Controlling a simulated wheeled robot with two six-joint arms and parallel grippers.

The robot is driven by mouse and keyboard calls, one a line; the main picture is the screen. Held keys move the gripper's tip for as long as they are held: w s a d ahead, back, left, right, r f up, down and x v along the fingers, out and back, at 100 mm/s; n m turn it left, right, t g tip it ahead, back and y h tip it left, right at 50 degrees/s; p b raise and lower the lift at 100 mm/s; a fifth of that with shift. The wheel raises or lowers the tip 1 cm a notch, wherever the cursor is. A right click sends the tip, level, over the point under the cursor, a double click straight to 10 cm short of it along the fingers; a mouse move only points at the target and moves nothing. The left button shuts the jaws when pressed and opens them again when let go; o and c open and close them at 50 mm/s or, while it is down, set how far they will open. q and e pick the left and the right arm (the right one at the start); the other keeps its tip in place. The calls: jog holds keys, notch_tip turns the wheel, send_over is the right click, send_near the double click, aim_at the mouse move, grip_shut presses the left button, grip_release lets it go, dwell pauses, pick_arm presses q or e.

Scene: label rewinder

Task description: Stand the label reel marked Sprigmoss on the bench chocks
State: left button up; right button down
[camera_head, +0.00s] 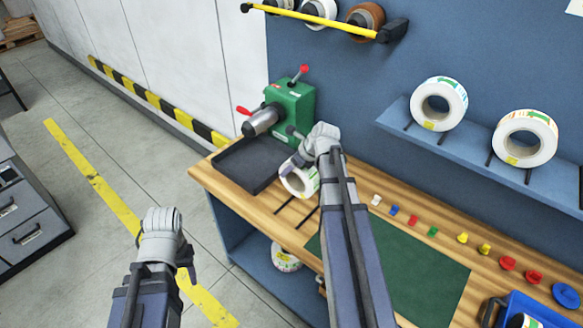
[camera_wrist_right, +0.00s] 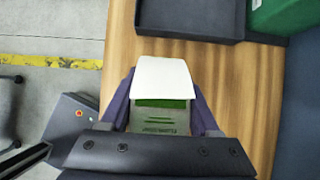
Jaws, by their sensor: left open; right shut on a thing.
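My right gripper (camera_head: 300,163) is shut on a white label reel (camera_head: 299,182) with green print, held upright over the bench. In the right wrist view the reel (camera_wrist_right: 160,90) sits between the two dark fingers; its printed name is too blurred to read. The bench chocks (camera_head: 285,203) are two thin dark bars on the wood, right at the reel's lower edge. I cannot tell whether the reel touches them. My left gripper (camera_head: 160,222) is open and empty, away from the bench over the floor.
A dark tray (camera_head: 248,165) and a green rewinder (camera_head: 291,110) stand left of and behind the reel. Two reels (camera_head: 438,105) (camera_head: 524,138) stand on the blue wall shelf. A green mat (camera_head: 425,270), several small coloured pieces and a blue crate (camera_head: 535,310) lie to the right.

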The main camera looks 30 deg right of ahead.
jog(key=shift+f+b, duration=4.65)
jog(key=shift+f, duration=0.1)
jog(key=shift+c, duration=0.2)
grip_release()
jog(key=p+v, duration=0.6)
jog(key=v, duration=0.2)
jog(key=shift+p, duration=0.4)
jog(key=shift+f, duration=0.1)
